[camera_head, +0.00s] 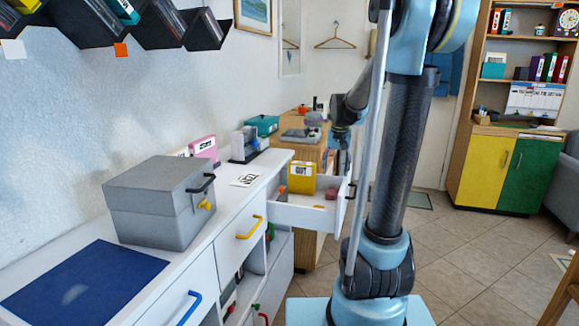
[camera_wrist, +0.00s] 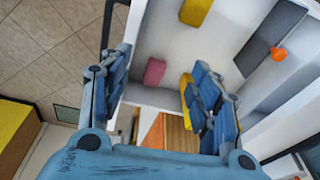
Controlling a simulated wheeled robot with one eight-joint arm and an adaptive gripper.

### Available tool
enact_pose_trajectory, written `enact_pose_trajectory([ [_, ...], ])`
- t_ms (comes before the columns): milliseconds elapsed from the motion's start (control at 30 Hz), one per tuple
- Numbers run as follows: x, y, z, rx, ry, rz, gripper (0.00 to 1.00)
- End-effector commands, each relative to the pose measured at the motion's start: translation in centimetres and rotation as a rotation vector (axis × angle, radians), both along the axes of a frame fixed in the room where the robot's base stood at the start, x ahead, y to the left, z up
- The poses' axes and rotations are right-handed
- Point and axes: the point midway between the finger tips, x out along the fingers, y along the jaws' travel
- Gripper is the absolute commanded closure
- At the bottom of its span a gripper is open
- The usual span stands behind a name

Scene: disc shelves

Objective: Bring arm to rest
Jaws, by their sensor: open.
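My arm stands on the right of the head view, with my gripper (camera_head: 344,158) hanging near the front of a pulled-out white drawer (camera_head: 300,212). In the wrist view my gripper (camera_wrist: 160,85) has its two blue fingers spread wide apart, with nothing held between them. The drawer (camera_wrist: 145,97) lies beyond the fingers. Its dark handle (camera_wrist: 108,25) shows just beyond the left finger. A pink block (camera_wrist: 154,72) and a yellow block (camera_wrist: 196,12) lie inside the drawer. Part of another yellow thing (camera_wrist: 186,82) is hidden by the right finger.
A grey box (camera_head: 150,215) with a yellow latch and a blue mat (camera_head: 80,285) lie on the white counter. A yellow box marked OUT (camera_head: 302,178) is at the drawer. Yellow and green cabinets (camera_head: 487,165) stand at the back right.

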Motion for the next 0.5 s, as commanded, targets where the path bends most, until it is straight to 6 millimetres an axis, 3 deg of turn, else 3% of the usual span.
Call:
enact_pose_trajectory([
  [233,-6.7,-0.3,0.3,-0.007,-0.005,0.040,0.43],
  [500,-13.9,-0.6,-0.7,-0.018,-0.005,0.087,0.43],
])
